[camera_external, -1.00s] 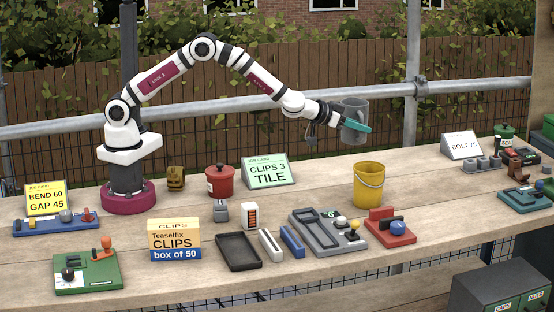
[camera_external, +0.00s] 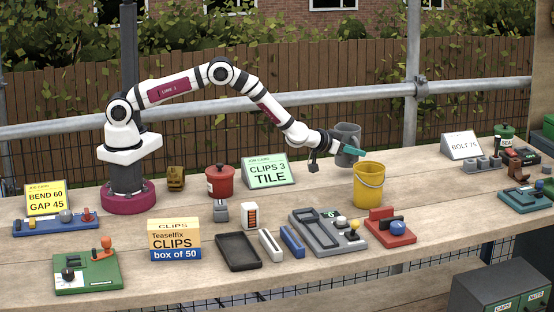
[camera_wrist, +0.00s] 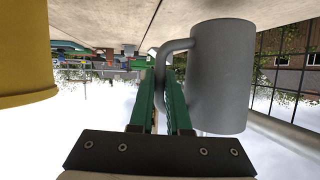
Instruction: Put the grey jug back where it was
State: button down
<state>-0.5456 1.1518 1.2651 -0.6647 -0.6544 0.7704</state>
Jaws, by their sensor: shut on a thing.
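The grey jug (camera_external: 347,134) is upright near the back edge of the bench, behind the yellow bucket. My gripper (camera_external: 350,150) is shut on its handle, green fingers pointing right across the jug. In the wrist view the jug (camera_wrist: 222,80) fills the right side, and its handle (camera_wrist: 170,47) runs between the green fingers (camera_wrist: 165,85). The jug's base is low, close to the bench top; I cannot tell whether it touches.
The yellow bucket (camera_external: 368,187) stands just in front and right of the jug. A green clips card (camera_external: 268,172) and red pot (camera_external: 219,182) stand to the left. A rail (camera_external: 460,82) runs behind.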

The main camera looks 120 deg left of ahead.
aim_at(355, 161)
jog(key=shift+f, duration=1.5)
jog(key=shift+f, duration=0.1)
jog(key=c, duration=0.9)
grip_release()
